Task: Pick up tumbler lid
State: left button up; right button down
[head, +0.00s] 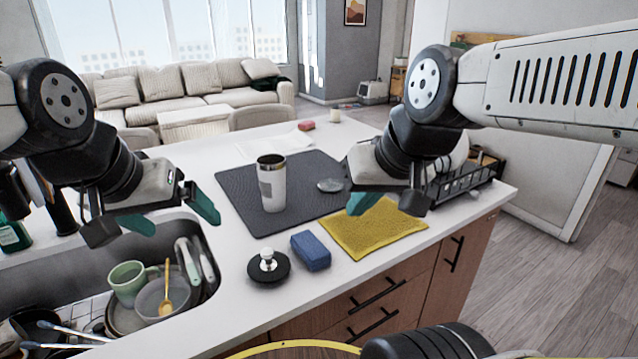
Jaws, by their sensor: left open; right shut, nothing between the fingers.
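The tumbler lid appears to be the small clear grey disc (330,185) lying flat on the dark mat (238,192), right of the tumbler. The tumbler (272,188) is white with a metallic rim and stands upright and open on the mat. My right gripper (366,204) is shut and empty, above the counter near the yellow cloth, just right of the lid and apart from it. My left gripper (170,214) is open and empty above the sink's far edge, left of the tumbler.
A yellow cloth (374,228), blue sponge (311,251) and black disc with a white knob (269,265) lie along the front. The sink holds a green mug (128,282) and dishes. A black rack (466,183) stands right. The counter between sink and mat is clear.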

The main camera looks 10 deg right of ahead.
aim_at(328, 185)
jog(key=k+u, duration=0.1)
jog(key=k, duration=0.55)
jog(key=l+u, duration=0.1)
jog(key=u, duration=1.6)
jog(key=k+l, duration=0.1)
jog(key=l, duration=0.4)
jog(key=k+l, duration=0.1)
jog(key=l, duration=0.35)
jog(key=k+l+u, duration=0.1)
jog(key=l, duration=0.4)
jog(key=k+l, duration=0.1)
jog(key=l, duration=0.35)
jog(key=k+l, duration=0.1)
jog(key=l, duration=0.4)
jog(key=k+l, duration=0.1)
jog(key=l, duration=0.35)
jog(key=k+l+u, duration=0.1)
jog(key=l, duration=0.4)
